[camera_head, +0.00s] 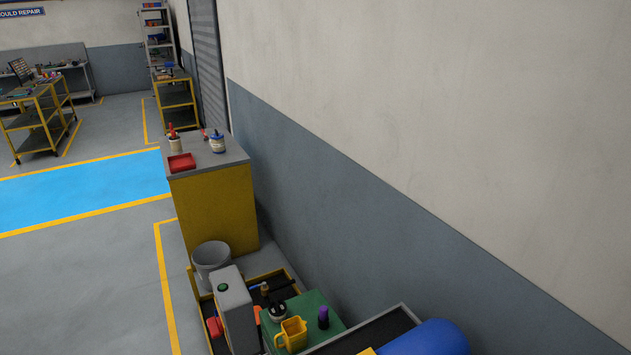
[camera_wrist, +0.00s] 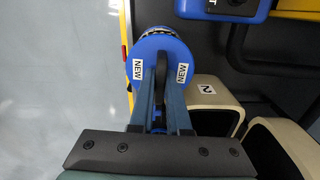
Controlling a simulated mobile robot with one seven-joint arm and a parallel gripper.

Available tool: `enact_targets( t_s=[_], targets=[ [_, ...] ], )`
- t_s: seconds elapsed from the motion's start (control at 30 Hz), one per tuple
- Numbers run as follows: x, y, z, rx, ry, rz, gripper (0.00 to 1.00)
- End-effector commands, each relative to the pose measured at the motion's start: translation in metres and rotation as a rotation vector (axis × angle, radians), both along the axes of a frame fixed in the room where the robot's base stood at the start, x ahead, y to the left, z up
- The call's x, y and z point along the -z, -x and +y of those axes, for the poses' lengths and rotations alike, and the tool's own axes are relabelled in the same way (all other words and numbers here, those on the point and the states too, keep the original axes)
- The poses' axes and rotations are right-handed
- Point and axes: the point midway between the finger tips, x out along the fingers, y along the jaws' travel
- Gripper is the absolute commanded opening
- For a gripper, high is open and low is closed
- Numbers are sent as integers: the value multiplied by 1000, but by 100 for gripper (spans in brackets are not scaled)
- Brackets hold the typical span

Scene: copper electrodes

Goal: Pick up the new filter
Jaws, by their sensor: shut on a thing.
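The new filter (camera_wrist: 160,45) is a round blue piece with two white labels reading NEW, seen in the wrist view at upper centre. Neither my gripper nor the filter can be made out in the head view.
In the wrist view, cream containers (camera_wrist: 215,92) lie to the right and a blue labelled object (camera_wrist: 225,7) at upper right. The head view shows a yellow cabinet (camera_head: 215,212), a grey bucket (camera_head: 211,262) and a yellow jug (camera_head: 293,334) along the wall; floor at left is clear.

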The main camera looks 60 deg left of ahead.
Motion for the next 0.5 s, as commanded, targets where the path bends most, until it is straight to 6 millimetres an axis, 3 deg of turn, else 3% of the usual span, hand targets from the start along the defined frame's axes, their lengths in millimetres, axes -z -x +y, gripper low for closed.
enact_targets(
  t_s=[0.5],
  targets=[
    [-6,-1,1,0,-2,-3,0]
  ],
)
